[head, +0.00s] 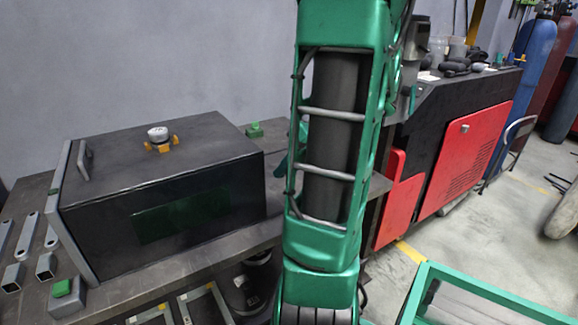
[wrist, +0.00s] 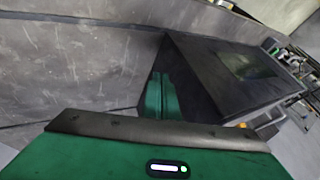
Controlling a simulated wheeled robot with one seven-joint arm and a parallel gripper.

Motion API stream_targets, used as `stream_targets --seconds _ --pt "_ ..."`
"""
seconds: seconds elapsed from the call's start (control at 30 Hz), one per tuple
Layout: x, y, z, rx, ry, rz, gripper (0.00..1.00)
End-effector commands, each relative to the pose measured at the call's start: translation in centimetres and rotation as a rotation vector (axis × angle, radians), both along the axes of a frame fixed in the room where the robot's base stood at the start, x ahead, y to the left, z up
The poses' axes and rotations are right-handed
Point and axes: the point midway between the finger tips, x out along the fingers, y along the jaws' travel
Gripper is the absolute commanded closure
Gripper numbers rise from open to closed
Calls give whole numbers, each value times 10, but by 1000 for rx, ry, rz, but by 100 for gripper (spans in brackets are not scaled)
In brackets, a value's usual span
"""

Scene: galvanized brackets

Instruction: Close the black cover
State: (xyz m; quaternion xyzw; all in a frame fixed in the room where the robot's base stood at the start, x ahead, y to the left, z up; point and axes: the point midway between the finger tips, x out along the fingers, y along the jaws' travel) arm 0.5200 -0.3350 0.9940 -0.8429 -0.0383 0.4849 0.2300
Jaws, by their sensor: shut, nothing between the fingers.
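The black cover (head: 110,180) belongs to a dark box (head: 105,245) on the metal bench at left. It has a grey handle near its left end and a dark green window on the side facing me. I see no clear gap around it, but cannot tell if it is fully closed. The box and its window also show in the wrist view (wrist: 205,75). My gripper (wrist: 160,78) is shut and empty, its green fingers beside the dark box; I cannot tell if they touch it. In the head view my green arm hides most of the gripper.
A round white-topped gauge (head: 158,134) with orange clamps sits on the box. Green blocks (head: 254,130) and grey metal tubes (head: 45,266) lie on the bench. A red and black cabinet (head: 465,150) stands right of my arm. A green-framed item (head: 480,290) stands front right.

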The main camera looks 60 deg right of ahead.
Motion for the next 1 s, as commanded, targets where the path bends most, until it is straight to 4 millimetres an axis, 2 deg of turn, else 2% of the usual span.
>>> stream_targets --seconds 0.2,0.5,1.0 --pt "-25 -15 39 -7 -1 -2 100" --pt "-48 -27 74 -4 0 -3 100" --pt "-52 -28 80 -3 1 -2 100"
